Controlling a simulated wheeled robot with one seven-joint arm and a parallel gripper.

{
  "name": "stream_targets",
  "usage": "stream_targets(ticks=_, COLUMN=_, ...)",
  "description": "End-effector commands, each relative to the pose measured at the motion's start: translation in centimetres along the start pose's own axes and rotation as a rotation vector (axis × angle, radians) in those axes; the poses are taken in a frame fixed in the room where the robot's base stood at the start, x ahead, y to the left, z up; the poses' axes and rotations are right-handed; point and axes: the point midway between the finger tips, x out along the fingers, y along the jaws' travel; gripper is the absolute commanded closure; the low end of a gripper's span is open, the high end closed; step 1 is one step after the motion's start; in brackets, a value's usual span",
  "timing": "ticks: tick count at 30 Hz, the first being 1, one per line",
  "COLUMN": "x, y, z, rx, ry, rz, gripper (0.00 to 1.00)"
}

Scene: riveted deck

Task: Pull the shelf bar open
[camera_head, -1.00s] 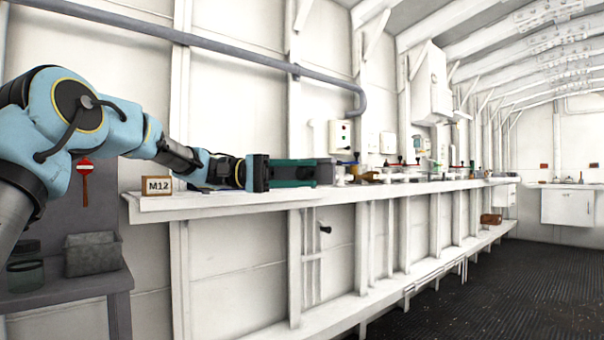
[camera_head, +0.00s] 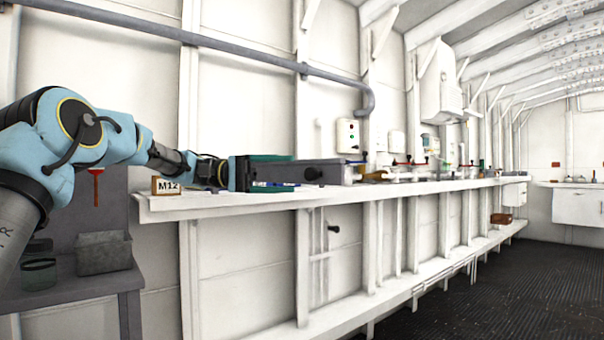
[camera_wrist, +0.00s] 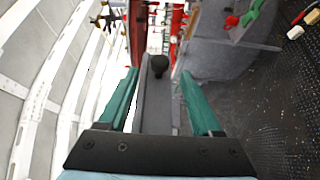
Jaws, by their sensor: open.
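A grey bar with a dark round knob, apparently the shelf bar (camera_head: 335,172), lies along the white shelf. In the wrist view the bar (camera_wrist: 157,105) runs between my green fingers, and its knob (camera_wrist: 160,65) stands near fingertip level. My gripper (camera_head: 296,173) is open at shelf height. In the wrist view its fingers (camera_wrist: 159,72) are spread to either side of the bar, with a gap visible beside the knob. I cannot tell whether either finger touches the bar.
The white shelf (camera_head: 210,203) runs along the wall, with an M12 sign (camera_head: 166,185) near its left end and several small items farther along. A grey bin (camera_head: 103,253) stands on a lower bench. The dark floor (camera_head: 455,285) at right is clear.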

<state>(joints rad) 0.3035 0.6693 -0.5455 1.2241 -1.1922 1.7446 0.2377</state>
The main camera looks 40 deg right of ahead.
Motion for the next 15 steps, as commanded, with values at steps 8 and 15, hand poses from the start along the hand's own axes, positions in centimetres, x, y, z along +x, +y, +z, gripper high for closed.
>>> stream_targets(ticks=8, x=-3.8, y=0.0, z=0.0, rx=0.0, ry=0.0, rz=0.001, gripper=0.34)
stream_targets(ticks=15, x=-4.3, y=0.0, z=0.0, rx=0.0, ry=-0.001, rz=-0.001, gripper=0.34)
